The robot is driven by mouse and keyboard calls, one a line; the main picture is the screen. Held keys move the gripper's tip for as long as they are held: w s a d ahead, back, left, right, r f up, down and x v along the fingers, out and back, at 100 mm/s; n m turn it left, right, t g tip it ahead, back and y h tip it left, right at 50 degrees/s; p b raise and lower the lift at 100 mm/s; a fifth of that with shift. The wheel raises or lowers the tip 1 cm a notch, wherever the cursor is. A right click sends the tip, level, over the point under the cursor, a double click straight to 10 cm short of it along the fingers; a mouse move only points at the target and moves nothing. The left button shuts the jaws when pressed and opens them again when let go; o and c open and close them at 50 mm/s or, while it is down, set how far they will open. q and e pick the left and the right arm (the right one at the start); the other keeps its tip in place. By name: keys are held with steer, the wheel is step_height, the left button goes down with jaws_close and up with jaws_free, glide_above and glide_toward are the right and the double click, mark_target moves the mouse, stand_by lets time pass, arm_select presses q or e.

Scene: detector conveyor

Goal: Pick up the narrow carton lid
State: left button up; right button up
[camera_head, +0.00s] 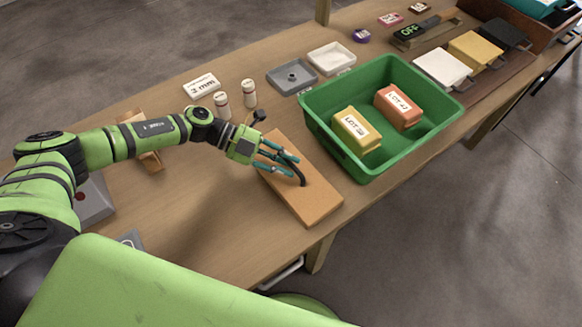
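A long, flat orange-brown slab (315,206), which looks like the narrow carton lid, lies on the wooden table in front of the green bin. A dark curved piece (303,180), which looks like a handle, arches over its middle. My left gripper (293,160) is over the slab's middle, its teal fingers reaching right, right at the dark piece. The fingers partly hide this piece, and I cannot tell whether they close on it. My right gripper is not in view.
The green bin (312,112) holds a yellow carton (352,137) and an orange carton (392,115). Two small bottles (249,94) and a grey tray (280,84) stand behind the slab. The table's front edge is close to the slab's near end.

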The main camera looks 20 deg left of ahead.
arm_select(q)
jaws_close()
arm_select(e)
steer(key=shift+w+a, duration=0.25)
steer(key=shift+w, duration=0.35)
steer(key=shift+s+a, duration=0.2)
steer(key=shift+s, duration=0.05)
arm_select(q)
steer(key=shift+r, duration=0.5)
step_height(320, 180, up, 3)
steer(key=shift+f+b, duration=0.15)
steer(key=shift+b, duration=0.4)
steer(key=s+a+r+b, duration=0.4)
steer(key=a+r, duration=0.3)
steer(key=a, duration=0.4)
steer(key=shift+s+r, duration=0.15)
steer(key=shift+r, duration=0.05)
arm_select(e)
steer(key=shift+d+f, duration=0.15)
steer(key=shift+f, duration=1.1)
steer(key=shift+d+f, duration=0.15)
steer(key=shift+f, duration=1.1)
